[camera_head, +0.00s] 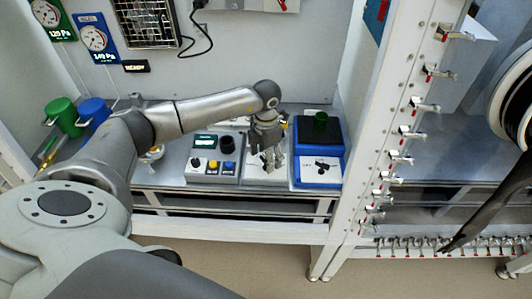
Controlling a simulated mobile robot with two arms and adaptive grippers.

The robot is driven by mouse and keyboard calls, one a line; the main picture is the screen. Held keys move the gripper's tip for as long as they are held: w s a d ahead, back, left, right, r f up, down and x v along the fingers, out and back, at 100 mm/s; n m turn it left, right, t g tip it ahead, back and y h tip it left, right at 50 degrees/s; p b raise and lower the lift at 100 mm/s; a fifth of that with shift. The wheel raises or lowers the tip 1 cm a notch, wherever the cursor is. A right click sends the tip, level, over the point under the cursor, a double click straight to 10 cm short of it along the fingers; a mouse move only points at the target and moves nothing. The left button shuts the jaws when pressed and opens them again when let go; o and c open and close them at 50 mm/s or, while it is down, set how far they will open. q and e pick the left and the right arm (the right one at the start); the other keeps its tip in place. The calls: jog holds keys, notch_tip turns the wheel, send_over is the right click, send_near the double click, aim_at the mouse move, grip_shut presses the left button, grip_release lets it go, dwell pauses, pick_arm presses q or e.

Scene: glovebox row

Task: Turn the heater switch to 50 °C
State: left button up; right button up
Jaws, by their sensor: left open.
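My left gripper (273,159) reaches down over a pale grey panel (256,179) on the bench, its fingers pointing toward the front edge. The fingers are apart with nothing seen between them. They hide much of this panel, and I cannot tell whether they touch it. No heater switch or temperature marking can be made out there. To the left is a grey control box (226,180) with a small green display, a black knob, and yellow and blue buttons. To the right is a blue device (333,165) with a black top and a white front panel. My right gripper is not in view.
A small green vessel (320,120) stands on the blue device. Green (62,113) and blue (94,108) containers stand at the bench's left. A white post (364,150) with several clamps stands to the right. Two gauges (95,38) and a mesh box hang behind.

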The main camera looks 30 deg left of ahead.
pick_arm(q)
jog(key=shift+f, duration=0.15)
jog(key=shift+c, duration=0.5)
jog(key=c, duration=0.9)
jog(key=shift+f+m+b, duration=0.15)
jog(key=shift+m+b, duration=0.45)
jog(key=shift+b, duration=0.35)
jog(key=m+b, duration=0.2)
jog(key=shift+b, duration=0.3)
jog(key=shift+m+b, duration=1.05)
jog(key=shift+m, duration=0.05)
jog(key=shift+m+b, duration=0.8)
jog(key=shift+m, duration=0.2)
jog(key=shift+r, duration=0.2)
